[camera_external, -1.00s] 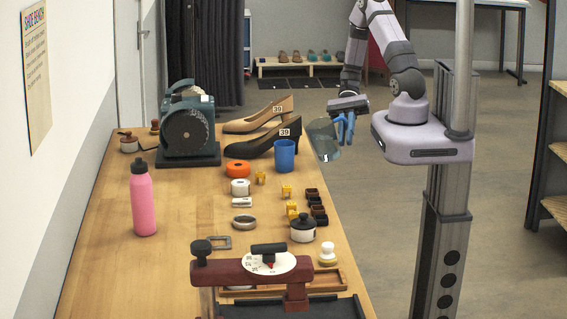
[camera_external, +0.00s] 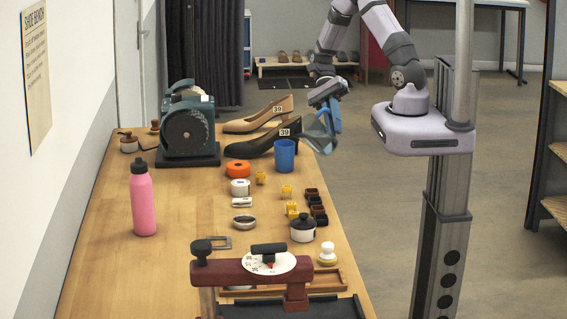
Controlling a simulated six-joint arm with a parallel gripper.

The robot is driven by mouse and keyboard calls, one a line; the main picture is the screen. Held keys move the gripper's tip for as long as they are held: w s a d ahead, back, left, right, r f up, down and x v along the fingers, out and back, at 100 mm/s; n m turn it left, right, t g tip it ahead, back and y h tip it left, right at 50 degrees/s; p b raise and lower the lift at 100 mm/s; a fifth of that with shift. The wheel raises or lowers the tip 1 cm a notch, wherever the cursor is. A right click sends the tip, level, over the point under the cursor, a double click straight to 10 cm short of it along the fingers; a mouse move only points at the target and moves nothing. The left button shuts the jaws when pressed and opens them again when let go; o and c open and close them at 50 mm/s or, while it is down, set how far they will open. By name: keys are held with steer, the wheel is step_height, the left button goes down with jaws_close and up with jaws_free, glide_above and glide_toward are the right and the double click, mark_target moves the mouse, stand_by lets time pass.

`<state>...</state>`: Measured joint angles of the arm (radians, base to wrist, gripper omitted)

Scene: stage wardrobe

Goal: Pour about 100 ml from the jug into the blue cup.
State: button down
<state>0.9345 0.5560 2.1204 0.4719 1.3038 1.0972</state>
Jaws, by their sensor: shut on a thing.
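The blue cup (camera_external: 285,156) stands upright on the bench near its right edge, in front of the black shoe. My gripper (camera_external: 331,117), with blue fingers, is shut on the clear jug (camera_external: 319,141). The jug is just right of the cup and a little higher in the picture, apart from it and held in the air by the bench edge. It looks tilted, but its exact angle and its liquid level are hard to tell. No stream shows, and the cup's inside is hidden.
A black heeled shoe (camera_external: 263,145) and a tan shoe (camera_external: 258,119) stand close behind the cup. An orange round object (camera_external: 238,169) and small yellow pieces lie in front. A pink bottle (camera_external: 142,200) stands at the left. The bench (camera_external: 185,225) is clear at centre left.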

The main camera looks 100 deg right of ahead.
mark_target(326, 134)
steer(key=shift+w+r, duration=0.2)
steer(key=shift+r, duration=0.2)
steer(key=shift+w+a+r+m+g+p, duration=0.1)
steer(key=shift+w+r+m+g+p, duration=0.15)
steer(key=shift+r+m+g+p, duration=0.3)
steer(key=shift+w+r+g, duration=0.15)
steer(key=shift+r+g, duration=0.05)
steer(key=shift+g, duration=0.15)
steer(key=shift+w+r, duration=0.1)
steer(key=shift+w+a+r+m+g+h+p, duration=0.15)
steer(key=shift+w+r+m+g+p, duration=0.25)
steer(key=shift+p, duration=0.7)
steer(key=shift+w+r+m+g+h+p, duration=0.15)
steer(key=shift+r+g+p, duration=0.25)
steer(key=shift+p, duration=0.65)
stand_by(0.5)
steer(key=f+b, duration=0.1)
steer(key=b, duration=0.1)
steer(key=s+f+t+b, duration=0.1)
steer(key=b, duration=0.2)
steer(key=shift+f+n+t, duration=0.3)
steer(key=shift+s, duration=0.2)
steer(key=shift+s+d+f+n+t, duration=0.1)
steer(key=shift+d+f+n+t, duration=0.1)
steer(key=shift+n+t, duration=0.3)
